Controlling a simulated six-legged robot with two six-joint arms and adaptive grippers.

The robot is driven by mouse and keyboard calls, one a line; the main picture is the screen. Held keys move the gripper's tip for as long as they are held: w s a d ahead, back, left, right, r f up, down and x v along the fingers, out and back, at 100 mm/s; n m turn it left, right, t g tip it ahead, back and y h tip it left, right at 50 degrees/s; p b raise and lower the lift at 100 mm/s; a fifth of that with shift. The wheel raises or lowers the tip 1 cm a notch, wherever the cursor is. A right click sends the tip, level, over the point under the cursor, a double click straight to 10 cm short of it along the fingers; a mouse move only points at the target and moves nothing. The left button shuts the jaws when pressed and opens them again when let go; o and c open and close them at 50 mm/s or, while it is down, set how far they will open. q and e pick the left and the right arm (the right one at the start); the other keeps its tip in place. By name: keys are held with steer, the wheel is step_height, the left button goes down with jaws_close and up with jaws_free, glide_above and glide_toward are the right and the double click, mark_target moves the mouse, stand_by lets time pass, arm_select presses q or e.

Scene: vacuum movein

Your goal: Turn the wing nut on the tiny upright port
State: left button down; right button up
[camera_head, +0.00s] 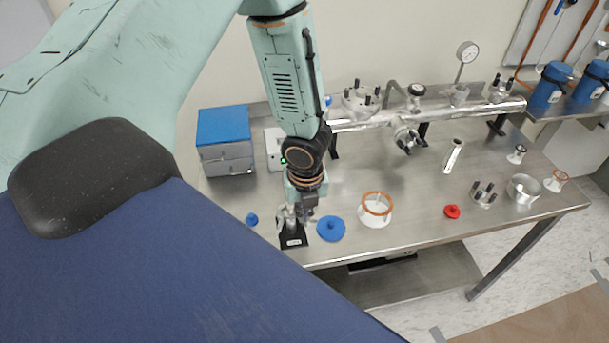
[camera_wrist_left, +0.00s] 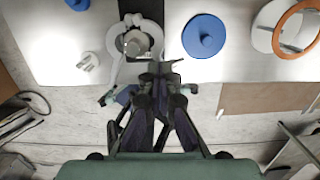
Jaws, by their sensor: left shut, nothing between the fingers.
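The tiny upright port shows in the wrist view as a small grey round top (camera_wrist_left: 137,44) on a black stand (camera_head: 293,240). A pale clamp (camera_wrist_left: 116,66) lies around it, with its arms reaching toward the near side. I cannot make out the wing nut clearly. My left gripper (camera_wrist_left: 157,72) is shut and empty, close to the near right side of the port and clamp. In the head view the gripper (camera_head: 303,216) hangs above the stand and hides part of the port. I cannot tell whether it touches the clamp. My right gripper is not in view.
A blue disc (camera_head: 331,228) lies right of the stand, a small blue knob (camera_head: 252,219) left. A white ring with orange rim (camera_head: 376,209) and a red cap (camera_head: 452,211) lie farther right. A blue-topped box (camera_head: 224,140) and metal piping (camera_head: 370,121) stand behind.

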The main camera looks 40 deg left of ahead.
arm_select(q)
steer(key=shift+d+r, duration=0.1)
steer(key=shift+d, duration=0.1)
steer(key=shift+a, duration=0.2)
steer(key=shift+d+r+p, duration=0.15)
steer(key=shift+r+p, duration=0.65)
